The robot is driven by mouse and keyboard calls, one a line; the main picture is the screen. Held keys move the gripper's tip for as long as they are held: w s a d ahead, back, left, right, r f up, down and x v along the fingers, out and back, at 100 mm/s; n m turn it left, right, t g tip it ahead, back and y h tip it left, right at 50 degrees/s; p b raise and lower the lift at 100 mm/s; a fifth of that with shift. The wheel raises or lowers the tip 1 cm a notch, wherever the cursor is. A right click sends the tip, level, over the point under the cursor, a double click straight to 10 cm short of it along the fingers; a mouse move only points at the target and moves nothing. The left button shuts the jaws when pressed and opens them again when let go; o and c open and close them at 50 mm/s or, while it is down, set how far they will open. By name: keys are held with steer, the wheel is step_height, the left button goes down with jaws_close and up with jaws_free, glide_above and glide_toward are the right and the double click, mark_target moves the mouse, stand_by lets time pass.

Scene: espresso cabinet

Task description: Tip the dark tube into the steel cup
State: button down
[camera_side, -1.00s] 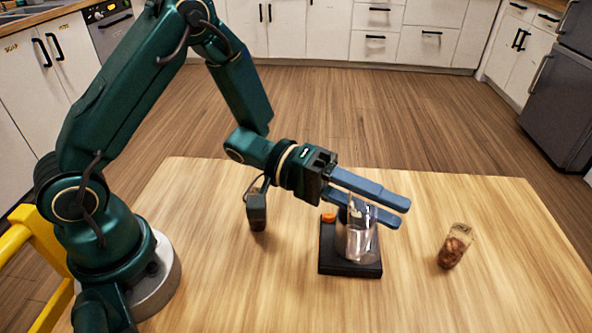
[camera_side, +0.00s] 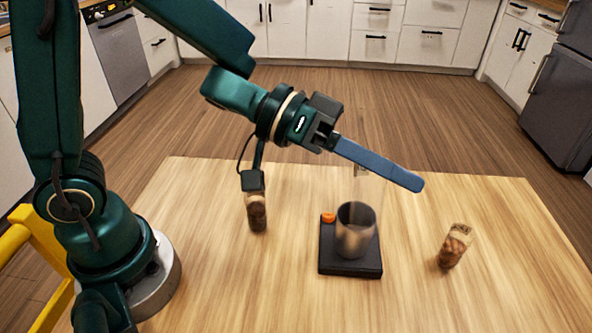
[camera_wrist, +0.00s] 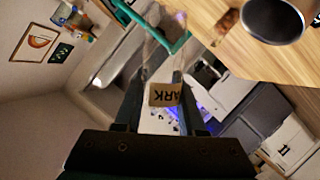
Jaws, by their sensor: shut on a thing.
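My gripper (camera_side: 385,165) is above the steel cup (camera_side: 355,232), its fingers slanting down to the right. It is shut on a clear tube (camera_side: 368,188), which shows only faintly in the side view, over the cup. In the wrist view the tube's label (camera_wrist: 164,94), with the letters "ARK" visible, sits between the fingertips (camera_wrist: 160,88). I cannot make out the tube's contents or its exact tilt. The steel cup stands upright on a black scale (camera_side: 350,269). It also shows in the wrist view (camera_wrist: 273,20), at the top right; its inside looks dark grey.
A tube with dark contents (camera_side: 257,214) stands left of the scale, its top hidden by my wrist part. A tube of brown beans (camera_side: 454,247) stands to the right. An orange knob (camera_side: 328,217) is at the scale's back left. The table front is clear.

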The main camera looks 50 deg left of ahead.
steer(key=shift+r+m, duration=0.4)
steer(key=shift+r, duration=0.05)
steer(key=shift+w+a+r+m+t+y, duration=0.1)
steer(key=shift+r+m+t+y, duration=0.5)
steer(key=shift+r+m, duration=0.35)
steer(key=shift+w+a+r+m+t+y, duration=0.1)
steer(key=shift+r+m+t+y, duration=0.45)
steer(key=shift+r+m, duration=0.4)
steer(key=shift+f, duration=0.1)
